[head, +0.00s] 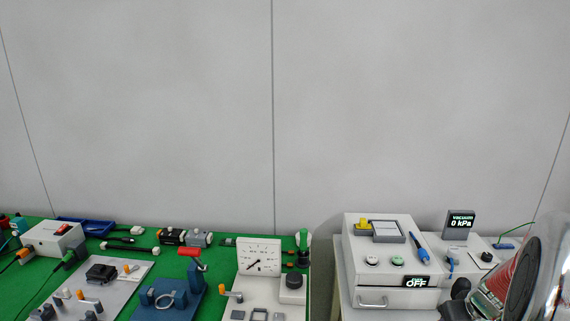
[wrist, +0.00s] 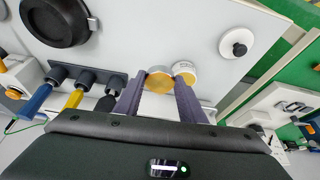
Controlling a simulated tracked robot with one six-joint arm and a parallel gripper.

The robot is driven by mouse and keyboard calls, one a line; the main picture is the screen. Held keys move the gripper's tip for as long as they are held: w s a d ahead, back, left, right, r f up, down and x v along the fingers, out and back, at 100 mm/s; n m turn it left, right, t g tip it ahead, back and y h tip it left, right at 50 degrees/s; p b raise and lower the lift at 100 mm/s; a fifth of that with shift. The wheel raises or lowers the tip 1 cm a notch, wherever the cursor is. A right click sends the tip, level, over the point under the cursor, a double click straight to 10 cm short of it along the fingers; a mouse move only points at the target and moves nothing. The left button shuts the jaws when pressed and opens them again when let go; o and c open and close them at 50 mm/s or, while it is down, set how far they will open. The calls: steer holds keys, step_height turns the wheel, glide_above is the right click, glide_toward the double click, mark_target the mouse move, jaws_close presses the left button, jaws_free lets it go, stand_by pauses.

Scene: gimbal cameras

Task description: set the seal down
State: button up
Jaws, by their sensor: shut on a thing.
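My gripper (wrist: 160,80) shows in the wrist view with its two dark fingers pointing up the picture. It is shut on a small round thing with an orange-gold face (wrist: 159,78), which I take to be the seal. The seal sits between the fingertips, over or close to a pale panel (wrist: 150,35); I cannot tell whether it touches the panel. A white round piece with a gold face (wrist: 184,71) is just right of the seal, by the right fingertip. I cannot make out the seal or my gripper's fingers in the head view.
The head view shows a crowded green bench (head: 130,252) and a white vacuum station (head: 377,260).

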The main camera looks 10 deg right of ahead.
steer(key=shift+w+a+f+m, duration=0.1)
steer(key=shift+w+a+m, duration=0.05)
steer(key=shift+w+m, duration=0.45)
steer(key=shift+m+h, duration=0.4)
steer(key=shift+m, duration=0.3)
steer(key=w+a, duration=0.1)
steer(key=w, duration=0.1)
steer(key=w+a, duration=0.3)
steer(key=w, duration=0.1)
steer(key=shift+w+a+f, duration=0.2)
steer(key=shift+w+a, duration=0.15)
steer(key=shift+w, duration=0.05)
steer(key=w+a+n+y, duration=0.1)
steer(key=w+a, duration=0.5)
steer(key=a, duration=0.9)
steer(key=w+a+f+n+y, duration=0.1)
steer(key=w+a+n, duration=0.3)
steer(key=a, duration=1.1)
steer(key=shift+w+a, duration=0.25)
steer(key=shift+w, duration=0.75)
steer(key=shift+s, duration=0.15)
